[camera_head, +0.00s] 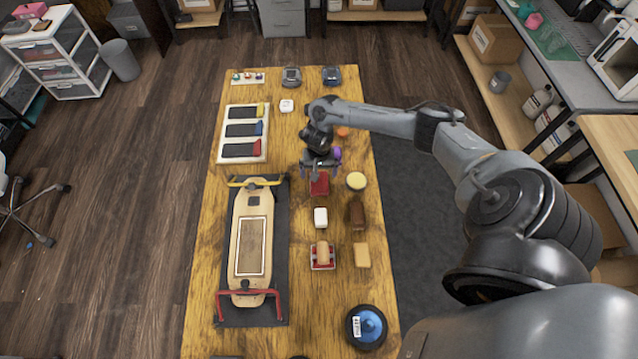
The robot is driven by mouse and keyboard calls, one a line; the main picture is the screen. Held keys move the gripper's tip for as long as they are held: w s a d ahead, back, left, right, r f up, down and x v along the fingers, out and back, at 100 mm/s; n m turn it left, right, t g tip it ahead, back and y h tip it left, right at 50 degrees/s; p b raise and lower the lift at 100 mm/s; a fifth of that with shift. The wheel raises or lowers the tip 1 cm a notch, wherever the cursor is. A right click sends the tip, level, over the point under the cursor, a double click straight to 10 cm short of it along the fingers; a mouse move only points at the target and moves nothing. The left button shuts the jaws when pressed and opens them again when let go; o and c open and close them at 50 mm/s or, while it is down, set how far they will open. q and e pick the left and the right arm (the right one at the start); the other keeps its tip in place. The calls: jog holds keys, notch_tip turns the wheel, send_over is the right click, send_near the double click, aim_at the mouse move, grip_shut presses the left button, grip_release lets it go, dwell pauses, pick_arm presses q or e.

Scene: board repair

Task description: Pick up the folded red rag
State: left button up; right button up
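The folded red rag (319,186) lies on the wooden table (213,210), right of the board's upper end. My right gripper (320,174) is at the rag's far edge, with its fingers pointing down over or around it. The arm and gripper body cover part of that area. The fingertips are too small to tell whether they touch or grip the rag. My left gripper is not in view.
A skateboard deck (240,261) lies on a dark mat at left. A yellow-topped round tin (356,181), a white block (320,217), a brown block (357,213) and a purple item (337,153) are nearby. A blue round container (366,327) stands at the near right.

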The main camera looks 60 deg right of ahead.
aim_at(319, 183)
jog(key=shift+f+b, duration=0.3)
jog(key=shift+f, duration=1.7)
jog(key=c, duration=1.1)
jog(key=shift+r, duration=0.2)
